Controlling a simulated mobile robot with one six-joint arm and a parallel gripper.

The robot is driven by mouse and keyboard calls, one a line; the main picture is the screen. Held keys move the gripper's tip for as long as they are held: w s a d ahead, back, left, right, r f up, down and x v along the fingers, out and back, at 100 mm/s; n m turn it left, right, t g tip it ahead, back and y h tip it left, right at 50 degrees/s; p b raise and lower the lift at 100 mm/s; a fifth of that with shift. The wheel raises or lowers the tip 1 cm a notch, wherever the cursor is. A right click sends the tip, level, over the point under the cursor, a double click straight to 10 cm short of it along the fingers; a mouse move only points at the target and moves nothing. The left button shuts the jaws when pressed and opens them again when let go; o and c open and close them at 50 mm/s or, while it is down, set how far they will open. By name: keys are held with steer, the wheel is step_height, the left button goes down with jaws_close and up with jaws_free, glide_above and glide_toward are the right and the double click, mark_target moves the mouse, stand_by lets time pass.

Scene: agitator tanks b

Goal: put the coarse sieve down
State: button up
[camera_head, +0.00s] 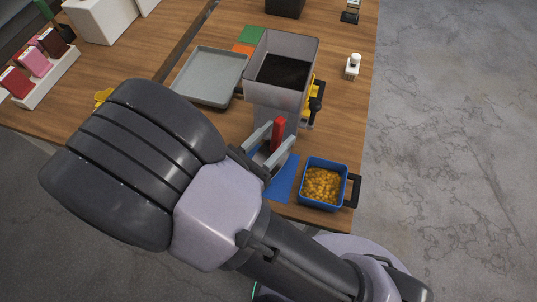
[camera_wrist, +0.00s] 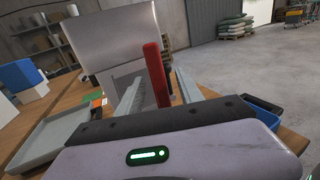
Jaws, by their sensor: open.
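My gripper (camera_head: 273,142) is open at the front of a grey hopper (camera_head: 259,93) with dark material inside. Its fingers stand on both sides of an upright red bar (camera_head: 279,130), with gaps in the wrist view (camera_wrist: 160,90). The red bar also shows in the wrist view (camera_wrist: 155,72), in front of the hopper (camera_wrist: 115,38). I cannot tell for sure which thing is the coarse sieve. A blue container (camera_head: 309,192) with a black handle holds yellow pieces. It sits at the table's near right corner, apart from my gripper.
A grey tray (camera_head: 211,77) lies left of the hopper. Green (camera_head: 251,34) and orange (camera_head: 243,49) pads lie behind; a blue pad (camera_head: 283,182) lies near my gripper. A small white item (camera_head: 353,66) stands near the right edge. A yellow-and-black part (camera_head: 315,101) is beside the hopper.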

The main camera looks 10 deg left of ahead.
steer(key=shift+s, duration=0.1)
steer(key=shift+c, duration=0.2)
jaws_close()
stand_by(1.1)
